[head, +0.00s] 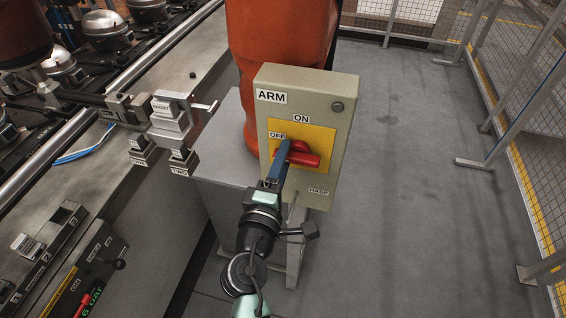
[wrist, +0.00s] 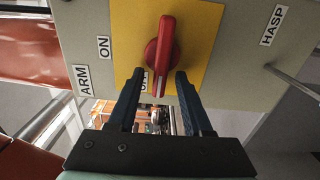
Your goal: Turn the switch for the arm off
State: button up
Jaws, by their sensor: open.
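The switch is a red rotary handle (head: 306,159) on a yellow plate (head: 319,140), on the beige box marked ARM (head: 345,100). In the head view ON is above it and OFF is to its upper left. The handle lies roughly level there, and its left part is hidden by my gripper (head: 281,150). In the wrist view the handle (wrist: 166,45) stands lengthwise, and its end with a white line lies by the partly covered OFF label (wrist: 144,80). My gripper (wrist: 158,76) is open, with one finger on each side of that end; I see gaps on both sides.
A HASP label and a thin metal rod (wrist: 292,84) are at the box's lower part. An orange robot base (head: 275,50) stands behind the box. A conveyor with metal compressors (head: 62,65) is at left. Mesh fencing (head: 500,90) and free grey floor are at right.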

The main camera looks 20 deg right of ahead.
jog(key=b+v, duration=0.2)
jog(key=v, duration=1.1)
jog(key=w+a+r+m+t+y+p, duration=0.1)
jog(key=w+r+m+t+y, duration=0.2)
jog(key=r, duration=0.9)
jog(key=w+a+r+m+t+p, duration=0.15)
jog(key=w+r+m, duration=0.3)
jog(key=r, duration=0.75)
jog(key=s+a+r+m+t+y+p, duration=0.1)
jog(key=s+a+r+m+t+y, duration=0.1)
jog(key=r, duration=1.1)
jog(key=s+a+r+m+t+y+p, duration=0.1)
jog(key=s+r+t+y, duration=0.4)
jog(key=r, duration=0.9)
jog(key=s+a+m+t, duration=0.1)
jog(key=s, duration=0.2)
jog(key=shift+a+p, duration=0.25)
jog(key=shift+p, duration=0.15)
jog(key=shift+s, duration=0.1)
